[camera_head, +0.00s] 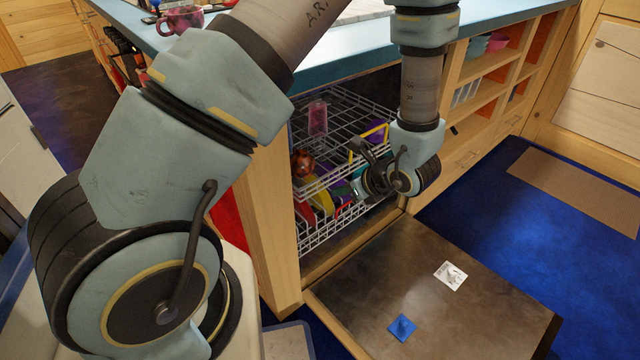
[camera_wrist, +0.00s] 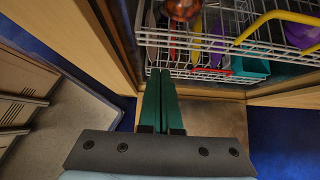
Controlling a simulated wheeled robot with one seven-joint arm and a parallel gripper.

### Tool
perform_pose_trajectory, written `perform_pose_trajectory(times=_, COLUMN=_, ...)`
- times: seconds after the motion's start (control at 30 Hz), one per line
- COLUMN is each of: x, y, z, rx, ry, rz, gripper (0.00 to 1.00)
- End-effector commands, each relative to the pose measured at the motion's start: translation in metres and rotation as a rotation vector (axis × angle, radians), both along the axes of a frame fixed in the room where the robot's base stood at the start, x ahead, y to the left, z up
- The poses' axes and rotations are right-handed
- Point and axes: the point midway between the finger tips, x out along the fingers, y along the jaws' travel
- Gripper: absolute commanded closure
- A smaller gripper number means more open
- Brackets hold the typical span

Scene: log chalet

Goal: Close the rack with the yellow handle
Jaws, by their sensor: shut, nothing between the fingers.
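The wire rack (camera_head: 320,182) is the upper of two racks in the open dishwasher under the counter. Its yellow handle (camera_head: 374,131) is at the front, partly hidden behind my arm. In the wrist view the yellow handle (camera_wrist: 262,22) shows at upper right, above the white wire front. My gripper (camera_wrist: 160,72) has its two green fingers together, empty, left of the handle and apart from it. In the head view my wrist covers much of the rack's right front. How far the rack is out is hard to tell.
A lower rack (camera_head: 320,236) sits beneath, holding colourful items. The dishwasher door (camera_head: 420,285) is folded down, with a blue piece (camera_head: 402,327) and a white piece (camera_head: 450,276) on it. A wooden side panel (camera_head: 268,220) stands left of the racks.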

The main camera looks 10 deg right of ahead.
Motion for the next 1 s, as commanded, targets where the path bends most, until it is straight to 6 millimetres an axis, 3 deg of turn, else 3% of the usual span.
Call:
perform_pose_trajectory(times=0.23, x=0.033, y=0.018, z=-0.035, rx=0.001, ry=0.001, rz=0.004, gripper=1.0)
perform_pose_trajectory(times=0.5, x=0.061, y=0.031, z=-0.032, rx=-0.001, ry=0.0, rz=0.001, gripper=1.0)
perform_pose_trajectory(times=1.0, x=0.071, y=0.036, z=-0.034, rx=-0.002, ry=-0.003, rz=0.001, gripper=1.0)
